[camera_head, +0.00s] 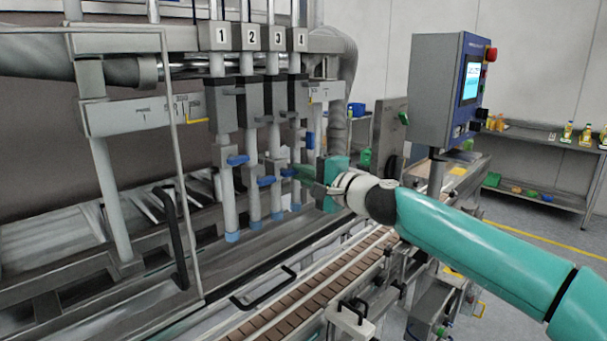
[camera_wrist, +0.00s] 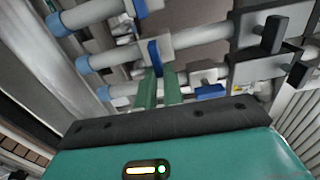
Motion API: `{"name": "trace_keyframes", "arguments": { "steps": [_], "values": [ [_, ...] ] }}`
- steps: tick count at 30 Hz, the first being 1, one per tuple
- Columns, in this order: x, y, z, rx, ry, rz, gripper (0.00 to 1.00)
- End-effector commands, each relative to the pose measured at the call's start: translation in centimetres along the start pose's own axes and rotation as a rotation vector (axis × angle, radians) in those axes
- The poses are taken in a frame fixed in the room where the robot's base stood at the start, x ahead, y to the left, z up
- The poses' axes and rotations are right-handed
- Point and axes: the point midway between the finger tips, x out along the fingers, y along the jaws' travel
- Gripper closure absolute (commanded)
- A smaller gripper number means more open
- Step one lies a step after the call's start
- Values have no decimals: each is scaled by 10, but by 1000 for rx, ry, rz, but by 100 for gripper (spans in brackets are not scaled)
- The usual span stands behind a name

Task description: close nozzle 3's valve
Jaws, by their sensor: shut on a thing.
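The nozzle 3 plate (camera_head: 278,38) sits in the row of number plates at the top of the filler. In the wrist view, nozzle 3's blue valve handle (camera_wrist: 155,52) stands crosswise to its grey pipe. My gripper's two green fingers (camera_wrist: 160,87) are shut on the handle's near end. Nozzle 3's blue tip (camera_wrist: 82,65) shows at the pipe's lower end.
Nozzle 1's handle (camera_head: 238,160) and nozzle 2's handle (camera_head: 266,181) point sideways. A blue handle (camera_wrist: 210,92) on the neighbouring nozzle lies along its pipe, close beside my fingers. A conveyor (camera_head: 315,290) runs below. A control box (camera_head: 450,90) stands at right.

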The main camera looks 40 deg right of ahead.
Motion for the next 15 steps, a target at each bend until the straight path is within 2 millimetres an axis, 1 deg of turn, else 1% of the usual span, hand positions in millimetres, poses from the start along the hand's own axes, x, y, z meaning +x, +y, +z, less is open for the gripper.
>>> {"name": "trace_keyframes", "arguments": {
  "steps": [4,5,6,8,15],
  "values": [
    [0,0,0,1,0,0,100],
    [0,0,0,1,0,0,87],
    [0,0,0,1,0,0,79],
    [0,0,0,1,0,0,69],
    [0,0,0,0,0,0,69]
  ]
}}
